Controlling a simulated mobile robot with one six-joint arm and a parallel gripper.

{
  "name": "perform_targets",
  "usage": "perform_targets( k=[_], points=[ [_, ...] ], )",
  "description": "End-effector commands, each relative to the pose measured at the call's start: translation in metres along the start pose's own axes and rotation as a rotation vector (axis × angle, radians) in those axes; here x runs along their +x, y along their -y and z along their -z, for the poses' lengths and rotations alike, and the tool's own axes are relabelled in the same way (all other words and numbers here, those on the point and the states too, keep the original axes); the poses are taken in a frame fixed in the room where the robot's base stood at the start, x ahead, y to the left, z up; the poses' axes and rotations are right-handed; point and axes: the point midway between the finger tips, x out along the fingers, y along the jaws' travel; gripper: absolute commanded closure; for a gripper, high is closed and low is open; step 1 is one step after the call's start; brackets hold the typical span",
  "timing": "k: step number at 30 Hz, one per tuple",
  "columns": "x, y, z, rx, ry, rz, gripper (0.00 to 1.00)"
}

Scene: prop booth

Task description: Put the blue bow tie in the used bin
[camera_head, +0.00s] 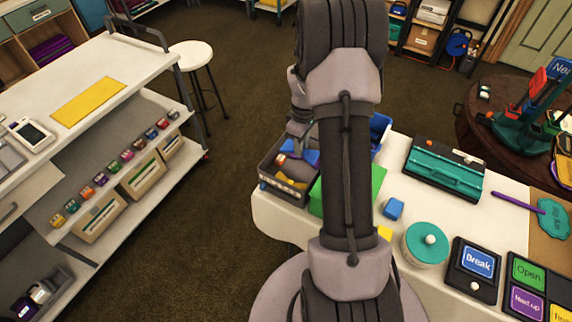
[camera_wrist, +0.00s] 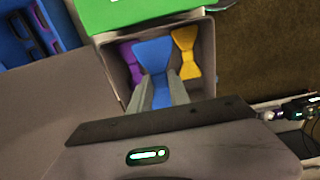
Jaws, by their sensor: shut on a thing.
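My gripper (camera_wrist: 158,90) is shut on the blue bow tie (camera_wrist: 153,55), which hangs between its fingers in the wrist view. The tie is above or inside a grey bin (camera_wrist: 209,62); I cannot tell whether it touches the bin's contents. A purple bow tie (camera_wrist: 131,58) and a yellow bow tie (camera_wrist: 186,50) lie in this bin. In the head view the dark grey bin (camera_head: 263,174) stands at the table's far left corner, its label too small to read. My gripper (camera_head: 299,143) is over it, with the blue bow tie (camera_head: 311,158) partly hidden by my arm.
A green box (camera_head: 378,180) stands right beside the bin, and a blue container (camera_head: 381,128) is behind my arm. A teal case (camera_head: 446,168), a blue block (camera_head: 393,208) and a round teal-topped box (camera_head: 427,241) are on the white table. A shelf cart (camera_head: 110,75) stands left across open floor.

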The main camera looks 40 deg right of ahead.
Motion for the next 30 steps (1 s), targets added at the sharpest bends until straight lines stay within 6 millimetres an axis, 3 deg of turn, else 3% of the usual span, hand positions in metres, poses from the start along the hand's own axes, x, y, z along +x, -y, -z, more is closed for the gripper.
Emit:
perform_targets(
  k=[9,15,25,26,28,30],
  points=[
    [0.069,0.001,0.0,0.001,0.002,0.003,1.0],
    [0.104,0.001,0.0,0.0,0.002,0.002,1.0],
    [0.106,0.001,0.0,0.0,0.0,0.0,1.0],
    [0.105,0.001,0.0,0.0,0.0,0.0,0.72],
    [0.105,0.001,0.0,0.0,0.0,0.0,0.58],
    [0.104,0.001,0.0,0.0,0.0,0.0,0.56]
  ],
)
